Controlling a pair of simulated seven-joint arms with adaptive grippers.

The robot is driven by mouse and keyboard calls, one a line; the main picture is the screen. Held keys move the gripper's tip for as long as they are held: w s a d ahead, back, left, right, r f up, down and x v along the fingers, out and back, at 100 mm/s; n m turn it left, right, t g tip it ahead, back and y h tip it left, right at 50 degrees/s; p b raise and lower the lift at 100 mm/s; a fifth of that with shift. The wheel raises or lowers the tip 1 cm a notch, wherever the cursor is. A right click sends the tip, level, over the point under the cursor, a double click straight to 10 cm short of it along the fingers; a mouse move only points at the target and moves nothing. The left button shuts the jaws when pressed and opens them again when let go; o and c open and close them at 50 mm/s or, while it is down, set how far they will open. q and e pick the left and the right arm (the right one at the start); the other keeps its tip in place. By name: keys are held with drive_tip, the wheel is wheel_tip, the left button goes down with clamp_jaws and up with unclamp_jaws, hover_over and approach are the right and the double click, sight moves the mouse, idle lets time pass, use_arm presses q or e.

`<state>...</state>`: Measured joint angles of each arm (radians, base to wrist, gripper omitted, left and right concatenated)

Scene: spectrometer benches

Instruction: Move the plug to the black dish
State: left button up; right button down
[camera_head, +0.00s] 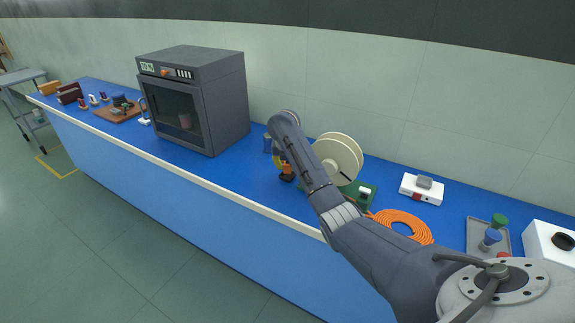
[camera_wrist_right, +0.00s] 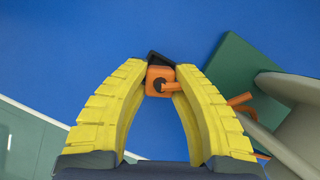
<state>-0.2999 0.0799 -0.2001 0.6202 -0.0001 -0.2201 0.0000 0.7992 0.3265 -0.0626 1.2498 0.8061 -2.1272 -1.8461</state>
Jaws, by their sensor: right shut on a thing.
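My right gripper (camera_head: 282,168) reaches down over the blue bench, left of the cream reel. In the right wrist view its yellow fingers (camera_wrist_right: 161,82) are shut on a small orange block with a black end, which I take to be the plug (camera_wrist_right: 158,78). The plug also shows as a small orange and black piece (camera_head: 287,177) in the head view. I cannot tell whether it touches the bench. I cannot make out a black dish for certain in either view. My left gripper is not in view.
A cream reel (camera_head: 340,156) stands on a green base (camera_head: 366,187) close to the right of the gripper. A coiled orange cable (camera_head: 405,224) lies further right. A dark oven (camera_head: 201,98) stands to the left. The bench's white front edge (camera_head: 230,190) is near.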

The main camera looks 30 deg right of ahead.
drive_tip(key=shift+f, duration=0.8)
idle(0.5)
drive_tip(key=c, duration=1.5)
unclamp_jaws()
drive_tip(key=shift+o, duration=0.2)
drive_tip(key=v, duration=1.1)
drive_tip(key=shift+w+a, duration=0.1)
